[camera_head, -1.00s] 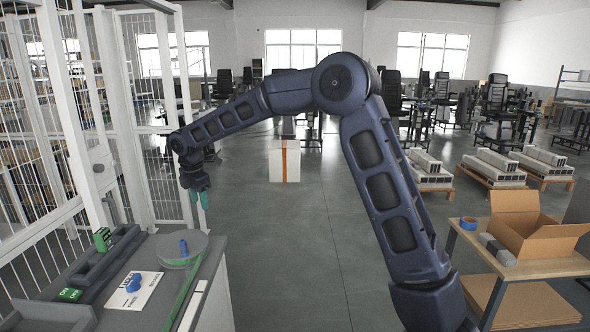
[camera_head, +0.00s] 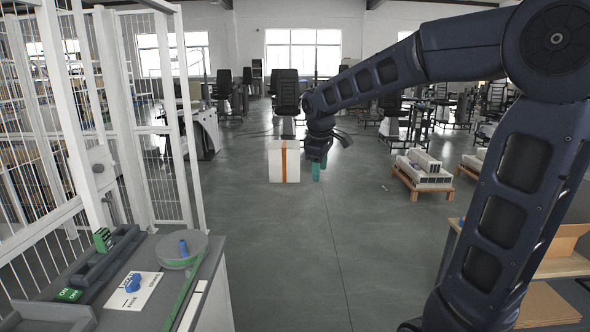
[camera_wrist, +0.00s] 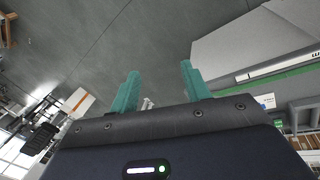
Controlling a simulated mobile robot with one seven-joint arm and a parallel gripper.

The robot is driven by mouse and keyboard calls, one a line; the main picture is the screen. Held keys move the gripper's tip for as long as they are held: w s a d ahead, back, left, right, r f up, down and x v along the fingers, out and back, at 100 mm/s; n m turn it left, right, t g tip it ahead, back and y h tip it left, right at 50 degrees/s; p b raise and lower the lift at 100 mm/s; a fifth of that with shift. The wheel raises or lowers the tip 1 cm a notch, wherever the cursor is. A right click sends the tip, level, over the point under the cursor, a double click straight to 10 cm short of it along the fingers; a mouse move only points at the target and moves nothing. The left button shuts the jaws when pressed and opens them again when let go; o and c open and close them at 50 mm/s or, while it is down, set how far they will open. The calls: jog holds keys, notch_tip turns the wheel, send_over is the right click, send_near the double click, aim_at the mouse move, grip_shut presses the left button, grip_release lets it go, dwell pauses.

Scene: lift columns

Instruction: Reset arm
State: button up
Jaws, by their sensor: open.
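My gripper (camera_head: 320,168) hangs fingers down over open floor in the head view, in front of the white box with an orange stripe. Its teal fingers also show in the wrist view (camera_wrist: 160,82), apart from each other with nothing between them. My arm reaches across the right side of the head view and hides part of the room behind it.
The white box (camera_head: 284,162) stands on the floor. The middle floor is clear.

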jog(key=s+d+f+m, duration=0.2)
jog(key=s+d+m, duration=0.4)
jog(key=s+d, duration=0.3)
jog(key=s+d+f+m+t, duration=0.1)
jog(key=s+d+f+m, duration=0.1)
jog(key=s+d+m, duration=0.5)
jog(key=s+d, duration=0.2)
jog(key=d, duration=0.2)
jog(key=shift+s+d+f+y, duration=0.3)
jog(key=shift+s+f, duration=0.1)
